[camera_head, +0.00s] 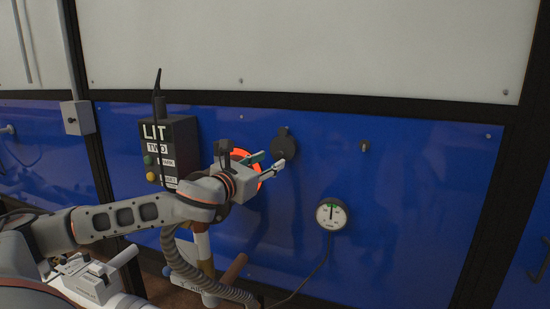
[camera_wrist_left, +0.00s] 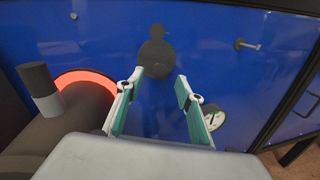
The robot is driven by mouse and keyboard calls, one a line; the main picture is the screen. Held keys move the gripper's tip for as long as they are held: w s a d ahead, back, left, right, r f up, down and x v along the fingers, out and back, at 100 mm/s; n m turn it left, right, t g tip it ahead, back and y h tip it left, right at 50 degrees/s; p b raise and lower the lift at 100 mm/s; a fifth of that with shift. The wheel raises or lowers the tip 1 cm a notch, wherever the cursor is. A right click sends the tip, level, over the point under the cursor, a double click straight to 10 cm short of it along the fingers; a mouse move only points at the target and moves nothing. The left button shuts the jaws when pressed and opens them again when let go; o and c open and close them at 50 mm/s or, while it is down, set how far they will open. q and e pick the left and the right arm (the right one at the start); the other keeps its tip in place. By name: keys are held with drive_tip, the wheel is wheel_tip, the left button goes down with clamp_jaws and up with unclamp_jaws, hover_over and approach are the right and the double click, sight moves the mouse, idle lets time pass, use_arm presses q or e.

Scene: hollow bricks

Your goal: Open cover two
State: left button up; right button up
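A dark round cover (camera_head: 284,147) with a small tab on top sits on the blue panel. It looks shut flat against the panel; no opening shows. It also shows ahead of the fingers in the left wrist view (camera_wrist_left: 156,57). I see no number on it. My left gripper (camera_head: 268,164) is open and empty, its fingers pointing at the panel just left of and below the cover. In the left wrist view the fingertips (camera_wrist_left: 159,77) are spread just below the cover, with a gap that looks clear. My right gripper is not in view.
A dark box (camera_head: 170,150) labelled LIT and TWO, with coloured buttons, is left of my gripper. A glowing orange-red ring (camera_wrist_left: 86,82) is close by on the left. A gauge (camera_head: 332,214) with a cable is lower right. A small peg (camera_head: 364,146) sticks out right of the cover.

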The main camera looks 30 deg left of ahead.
sight(275, 158)
use_arm(q)
drive_tip(key=shift+w, duration=2)
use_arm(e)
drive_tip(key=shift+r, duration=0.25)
use_arm(q)
clamp_jaws()
